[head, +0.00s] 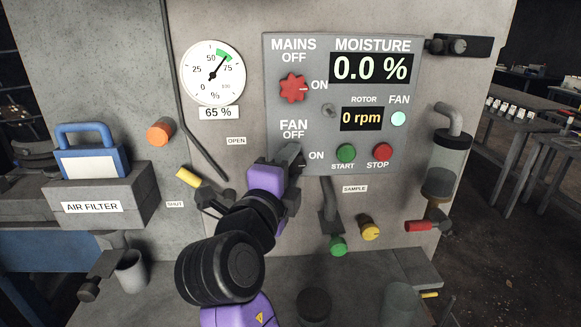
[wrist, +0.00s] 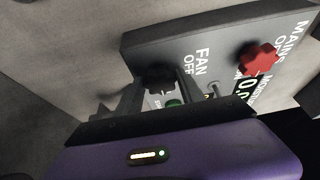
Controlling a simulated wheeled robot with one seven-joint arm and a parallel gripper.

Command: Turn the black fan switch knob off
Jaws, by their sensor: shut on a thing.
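The black fan switch knob (wrist: 158,77) shows in the wrist view beside the FAN OFF lettering on the grey control panel (wrist: 200,50). My gripper (wrist: 160,92) is shut on this knob, with one finger on each side of it. I cannot tell which way the knob points. The round fan lamp (head: 398,119) looks pale and lit. The rotor display (head: 361,118) reads 0 rpm.
The red mains knob (head: 292,88) sits above my gripper. The green start button (head: 346,153) and red stop button (head: 381,152) are to its right. A dark lever (head: 328,205) stands just below the panel. The yellow-ended handle (head: 189,178) is to the left.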

